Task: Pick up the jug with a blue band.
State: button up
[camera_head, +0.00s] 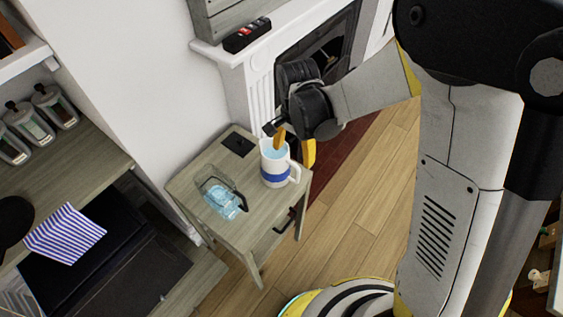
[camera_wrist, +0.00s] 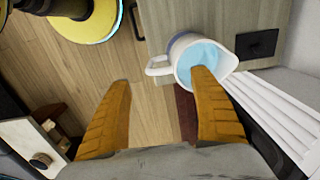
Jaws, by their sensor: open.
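The jug with a blue band (camera_head: 275,177) is white, stands upright on a small wooden side table (camera_head: 192,181), and has light blue contents or interior. Its handle faces right in the head view. In the wrist view the jug (camera_wrist: 178,48) is at top centre, its handle pointing left into the space between the fingers. My gripper (camera_head: 294,145) is open and empty at the jug's upper handle side. In the wrist view my gripper (camera_wrist: 162,84) has its right fingertip overlapping the jug's mouth; I cannot tell whether it is inside or above it.
A clear glass pitcher (camera_head: 218,194) with a dark handle and bluish contents stands left of the jug. A flat black square (camera_head: 238,143) lies behind it. The white fireplace (camera_head: 262,85) is close behind the table. Wooden floor (camera_head: 345,215) lies open to the right.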

aim_at(293, 163)
notch_tip(293, 163, down, 8)
jog(key=b, duration=0.3)
jog(key=shift+d+r, duration=0.1)
jog(key=shift+r, duration=0.1)
jog(key=shift+s+r, duration=0.1)
jog(key=c, duration=1.5)
